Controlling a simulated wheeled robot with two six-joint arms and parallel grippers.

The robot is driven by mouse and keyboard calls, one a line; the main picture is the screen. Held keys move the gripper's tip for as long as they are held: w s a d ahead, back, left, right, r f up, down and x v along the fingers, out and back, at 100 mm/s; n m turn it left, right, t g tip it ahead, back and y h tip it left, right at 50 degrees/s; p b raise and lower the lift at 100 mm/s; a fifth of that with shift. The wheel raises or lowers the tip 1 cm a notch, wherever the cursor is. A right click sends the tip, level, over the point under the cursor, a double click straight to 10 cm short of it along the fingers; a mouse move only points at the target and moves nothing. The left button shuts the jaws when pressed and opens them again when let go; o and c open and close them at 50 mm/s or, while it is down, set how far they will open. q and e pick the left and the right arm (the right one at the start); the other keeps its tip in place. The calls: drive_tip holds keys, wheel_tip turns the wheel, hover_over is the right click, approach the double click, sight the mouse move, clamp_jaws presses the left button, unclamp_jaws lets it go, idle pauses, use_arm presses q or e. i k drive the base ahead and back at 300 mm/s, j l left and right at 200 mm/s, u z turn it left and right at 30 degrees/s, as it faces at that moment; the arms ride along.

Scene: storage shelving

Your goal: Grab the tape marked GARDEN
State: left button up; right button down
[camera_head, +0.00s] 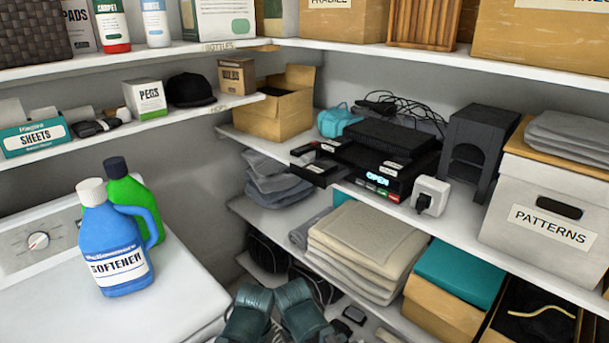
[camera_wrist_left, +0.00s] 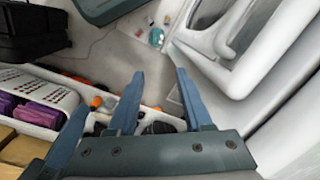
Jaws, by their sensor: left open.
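Black tape-like cases with small white labels lie left of a black player on the middle shelf in the head view. One (camera_head: 334,146) is farther back and another (camera_head: 314,172) is at the shelf edge. Their lettering is too small to read, so I cannot tell which says GARDEN. The player (camera_head: 377,177) has a lit display that seems to read OPEN. My left gripper (camera_wrist_left: 158,76) is open and empty in the left wrist view, its blue fingers apart above the floor. Teal parts of mine show at the bottom of the head view; no right fingertips are visible.
A white plug-like box (camera_head: 431,195) and a dark grey stand (camera_head: 477,150) are right of the player, beside a PATTERNS box (camera_head: 545,205). Folded blankets (camera_head: 362,250) lie below. Softener (camera_head: 112,245) stands on the white machine at left. A white basket (camera_wrist_left: 38,103) is below my left gripper.

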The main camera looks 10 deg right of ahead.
sight(322, 167)
drive_tip(key=k, duration=0.4)
drive_tip(key=k+z, duration=0.25)
drive_tip(key=z, duration=1.35)
drive_tip(key=j, duration=0.9)
drive_tip(key=i, duration=0.05)
